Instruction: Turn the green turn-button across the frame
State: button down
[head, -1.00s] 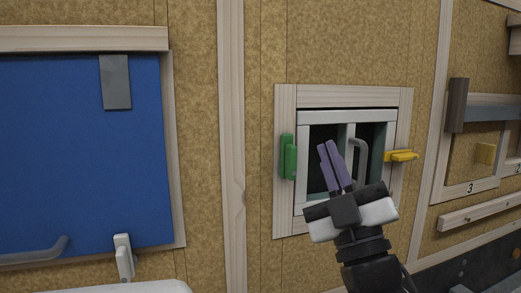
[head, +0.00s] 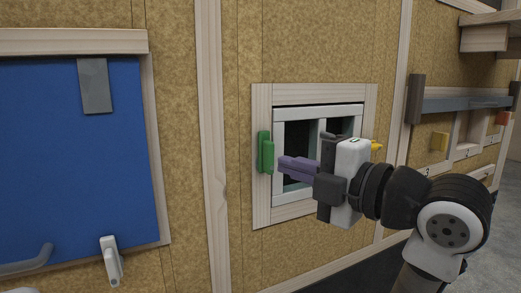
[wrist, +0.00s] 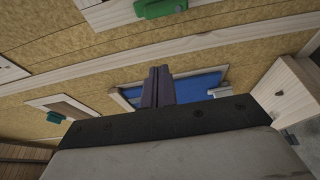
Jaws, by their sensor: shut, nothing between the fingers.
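The green turn-button (head: 265,152) stands upright on the left side of the pale wooden frame (head: 262,205) around a small window (head: 293,128). It also shows at the top edge of the wrist view (wrist: 160,8), partly cut off. My gripper (head: 282,164) is in front of the window, pointing left. Its purple fingers are shut and empty, with tips just right of the green button's lower part in the head view. I cannot tell the depth gap, but no contact is clear. The fingers also show in the wrist view (wrist: 160,74).
A yellow turn-button (head: 376,146) on the frame's right side is mostly hidden behind my gripper. A large blue panel (head: 75,160) with a grey handle and a white latch (head: 110,260) is at left. Shelves (head: 470,102) are at right.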

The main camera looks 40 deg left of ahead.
aim_at(267, 154)
jog(key=shift+a, duration=0.1)
jog(key=a+p, duration=0.1)
jog(key=a, duration=0.2)
jog(key=a+p, duration=0.1)
jog(key=a, duration=0.2)
jog(key=a+p, duration=0.2)
jog(key=a, duration=0.2)
jog(key=shift+w+r, duration=0.2)
jog(key=shift+w, duration=0.15)
jog(key=shift+w+d+p, duration=0.3)
jog(key=shift+w, duration=0.35)
jog(key=shift+w+d+p, duration=0.3)
jog(key=shift+w, duration=0.3)
jog(key=shift+w+d+f, duration=0.2)
jog(key=shift+w+d, duration=0.05)
jog(key=shift+w, duration=0.3)
